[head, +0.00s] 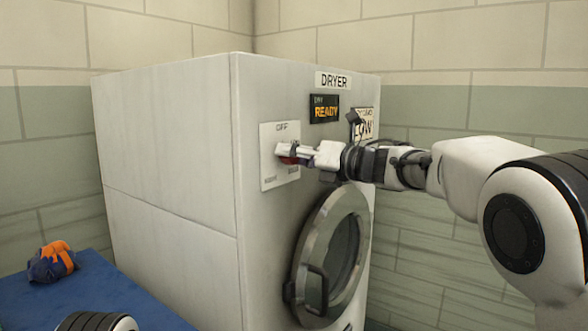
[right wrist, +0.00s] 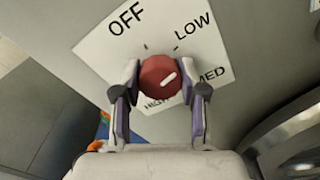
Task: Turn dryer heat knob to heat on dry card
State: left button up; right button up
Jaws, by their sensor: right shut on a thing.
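The white dryer (head: 170,150) stands in the corner. Its heat knob (right wrist: 160,72) is red with a white pointer line, on a white plate (right wrist: 100,48) marked OFF, LOW, MED and HIGH. In the right wrist view the line slants to the upper right, roughly between LOW and MED. My right gripper (right wrist: 162,88) is shut on the knob, one finger on each side; in the head view it (head: 290,154) mostly hides the knob. The dry card (head: 369,117) is on the dryer front, partly covered; its large letters seem to read LOW. My left gripper is out of view.
A display (head: 324,109) above the plate reads READY, under a DRYER sign (head: 333,80). The round dryer door (head: 305,240) is closed below my right arm. A blue surface (head: 120,290) at left holds a blue and orange bag (head: 53,262).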

jog(key=shift+a+f+n+b, duration=0.1)
jog(key=shift+f+n+b, duration=0.25)
jog(key=shift+n, duration=0.05)
jog(key=o, duration=1.1)
jog(key=shift+r, duration=0.1)
jog(key=shift+o, duration=0.2)
jog(key=shift+r, duration=0.1)
jog(key=shift+s+d, duration=0.1)
jog(key=shift+d, duration=0.1)
jog(key=v, duration=1.1)
jog(key=shift+s+d, duration=0.2)
